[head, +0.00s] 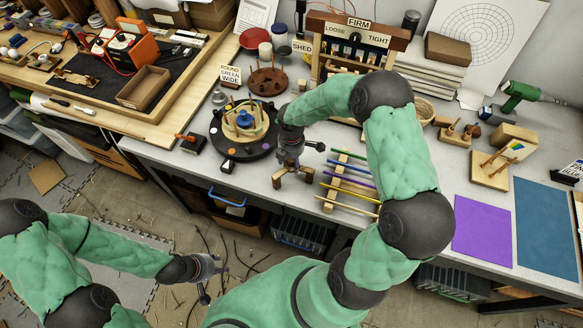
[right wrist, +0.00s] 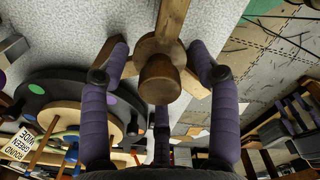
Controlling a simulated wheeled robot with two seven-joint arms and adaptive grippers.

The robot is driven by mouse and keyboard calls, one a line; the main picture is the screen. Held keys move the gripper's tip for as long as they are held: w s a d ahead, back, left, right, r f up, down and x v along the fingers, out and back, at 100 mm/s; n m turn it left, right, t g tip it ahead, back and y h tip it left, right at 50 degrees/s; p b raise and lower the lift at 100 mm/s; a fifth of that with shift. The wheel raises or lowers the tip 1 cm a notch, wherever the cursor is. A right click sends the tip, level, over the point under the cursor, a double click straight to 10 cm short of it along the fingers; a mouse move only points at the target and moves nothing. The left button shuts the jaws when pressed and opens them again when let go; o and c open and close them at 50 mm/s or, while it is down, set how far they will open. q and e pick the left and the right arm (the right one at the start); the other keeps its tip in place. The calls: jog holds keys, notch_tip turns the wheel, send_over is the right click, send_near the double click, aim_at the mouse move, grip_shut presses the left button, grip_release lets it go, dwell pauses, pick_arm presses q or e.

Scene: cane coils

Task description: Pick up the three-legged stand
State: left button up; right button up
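The three-legged stand (head: 278,181) is brown wood and stands at the front edge of the grey table, below my right gripper (head: 291,158). In the right wrist view, the stand's round knob (right wrist: 159,82) lies between the purple-padded fingers of my right gripper (right wrist: 158,85), with its legs spreading behind. Gaps show between the knob and the two side fingers, so the gripper looks open. The third finger is below the knob; whether it touches cannot be told. My left gripper (head: 213,280) is empty and apart-fingered, low over the floor in front of the table.
Left of the stand is a black round turntable (head: 232,150) with coloured dots. Right of it is a wooden rack (head: 347,183) with coloured rods. A purple mat (head: 482,228) and a blue mat (head: 547,228) lie at the right. The table's front edge is close.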

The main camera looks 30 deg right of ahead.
grip_shut()
jog(key=shift+r, duration=0.1)
